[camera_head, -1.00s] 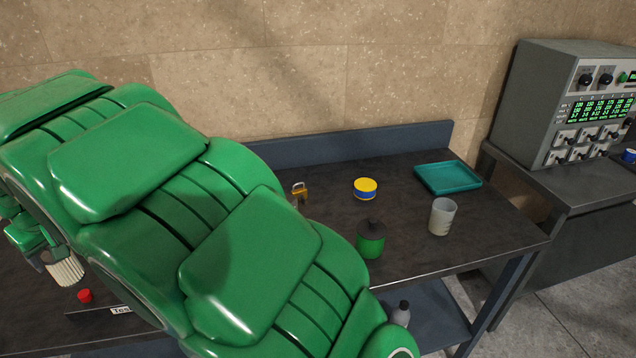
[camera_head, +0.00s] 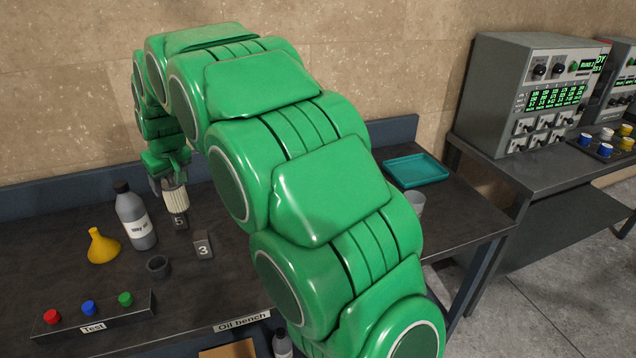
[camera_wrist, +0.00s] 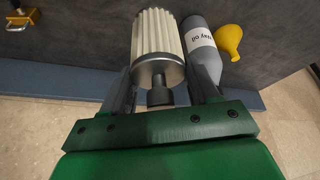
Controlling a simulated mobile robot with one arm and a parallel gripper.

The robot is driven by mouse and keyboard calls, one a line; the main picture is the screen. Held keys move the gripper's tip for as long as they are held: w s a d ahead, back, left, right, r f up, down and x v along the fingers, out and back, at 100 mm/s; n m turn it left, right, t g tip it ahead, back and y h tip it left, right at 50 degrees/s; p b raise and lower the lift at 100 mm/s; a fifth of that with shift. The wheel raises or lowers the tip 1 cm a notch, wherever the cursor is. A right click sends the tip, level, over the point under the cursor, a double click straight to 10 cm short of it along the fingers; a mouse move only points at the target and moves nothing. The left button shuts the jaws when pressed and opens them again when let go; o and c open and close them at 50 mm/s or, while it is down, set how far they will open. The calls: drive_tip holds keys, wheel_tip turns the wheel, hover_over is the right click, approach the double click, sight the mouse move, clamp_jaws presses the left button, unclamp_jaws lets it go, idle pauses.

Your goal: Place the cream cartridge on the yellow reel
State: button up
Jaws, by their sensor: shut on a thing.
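The cream cartridge (camera_head: 176,201) is a pleated cylinder with a grey metal end cap. It hangs upright from my gripper (camera_head: 170,184) over the back of the left bench, near the number 5 block. In the wrist view, both fingers of my gripper (camera_wrist: 162,92) are closed around the cap end of the cartridge (camera_wrist: 158,36). On the far right bench, a small yellow-topped piece (camera_head: 627,143) stands among blue and white ones; it may be the yellow reel, but it is too small to be sure.
A grey oil bottle (camera_head: 135,217), yellow funnel (camera_head: 102,247), dark cup (camera_head: 158,267) and number 3 block (camera_head: 203,245) stand near the cartridge. A button box (camera_head: 95,318) is in front. My arm hides the bench middle. A teal tray (camera_head: 416,171) lies right; a control unit (camera_head: 535,95) stands beyond.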

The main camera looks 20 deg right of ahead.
drive_tip(key=s+d+r+m+h, duration=0.2)
drive_tip(key=d+m, duration=0.4)
drive_tip(key=d, duration=3.8)
drive_tip(key=shift+t, duration=0.4)
drive_tip(key=shift+w+d+f, duration=0.6)
drive_tip(key=shift+w+f, duration=1.55)
drive_tip(key=shift+w, duration=0.05)
drive_tip(key=shift+w+d+f, duration=0.55)
drive_tip(key=shift+w+f, duration=1.6)
drive_tip(key=shift+w, duration=0.1)
drive_tip(key=shift+w+d+f, duration=0.6)
drive_tip(key=shift+w+f, duration=1.55)
drive_tip(key=shift+w, duration=0.05)
drive_tip(key=shift+f, duration=0.15)
drive_tip(key=o, duration=1.1)
